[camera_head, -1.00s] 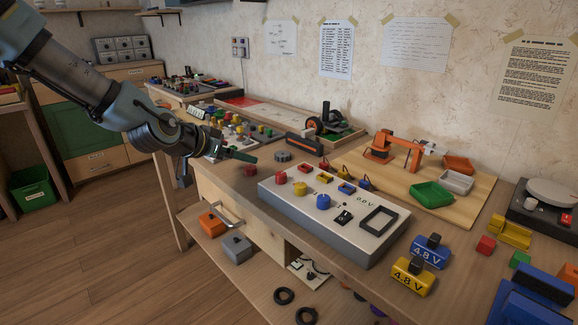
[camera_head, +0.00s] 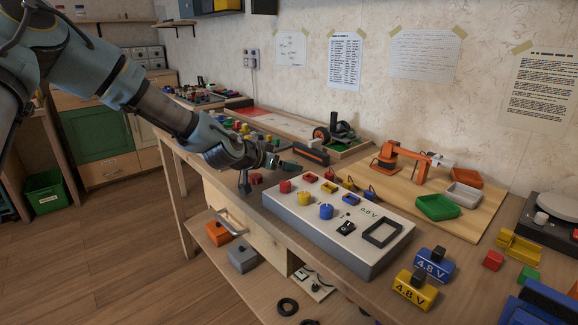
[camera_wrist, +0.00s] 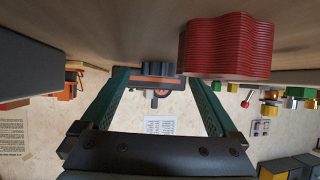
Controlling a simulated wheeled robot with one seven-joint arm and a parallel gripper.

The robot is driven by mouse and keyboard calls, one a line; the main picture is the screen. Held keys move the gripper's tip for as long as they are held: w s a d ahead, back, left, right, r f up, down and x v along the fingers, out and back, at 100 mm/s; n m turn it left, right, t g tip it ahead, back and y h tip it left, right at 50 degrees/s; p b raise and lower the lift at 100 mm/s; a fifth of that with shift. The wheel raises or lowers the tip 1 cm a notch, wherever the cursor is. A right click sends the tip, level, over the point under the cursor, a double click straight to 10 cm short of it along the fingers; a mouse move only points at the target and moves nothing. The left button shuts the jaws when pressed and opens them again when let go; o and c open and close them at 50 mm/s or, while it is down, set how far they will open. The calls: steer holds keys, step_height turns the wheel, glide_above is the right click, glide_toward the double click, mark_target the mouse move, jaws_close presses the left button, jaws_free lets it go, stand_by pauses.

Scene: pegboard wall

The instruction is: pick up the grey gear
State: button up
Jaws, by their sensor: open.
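The grey gear (camera_wrist: 158,67) shows small and dark in the wrist view, which looks upside down. There it sits between the two green fingertips, some way beyond them. In the head view the gear is hidden behind my gripper (camera_head: 288,165). My gripper (camera_wrist: 158,82) is open, with nothing between its fingers, low over the workbench and behind the control box. It points to the right in the head view.
A red ribbed piece (camera_wrist: 225,47) is close beside the right finger in the wrist view; it also shows below my wrist (camera_head: 256,179). The control box (camera_head: 330,240) stands in front. A dark orange-edged block (camera_head: 309,152) and a wheeled model (camera_head: 340,130) lie beyond.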

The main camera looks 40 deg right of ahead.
steer(key=c, duration=1.4)
